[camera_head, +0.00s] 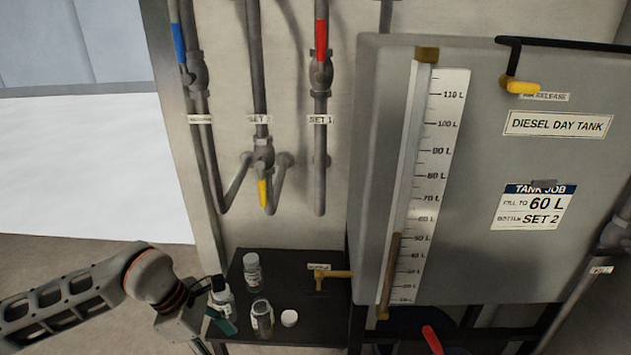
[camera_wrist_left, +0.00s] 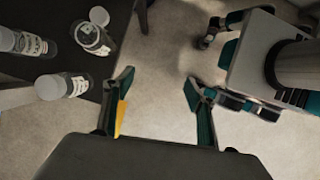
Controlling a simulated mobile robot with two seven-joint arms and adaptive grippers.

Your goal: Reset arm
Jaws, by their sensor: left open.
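My left gripper (camera_wrist_left: 159,78) is open and empty, its two fingers spread over bare floor in the left wrist view. In the head view my left arm comes in from the left, and this gripper (camera_head: 222,324) is at the left front edge of the small black table (camera_head: 325,290). In the left wrist view the table's bottles are left of the fingers, apart from them.
The grey diesel tank (camera_head: 540,200) and valved pipes (camera_head: 320,100) stand behind. Floor at left is clear.

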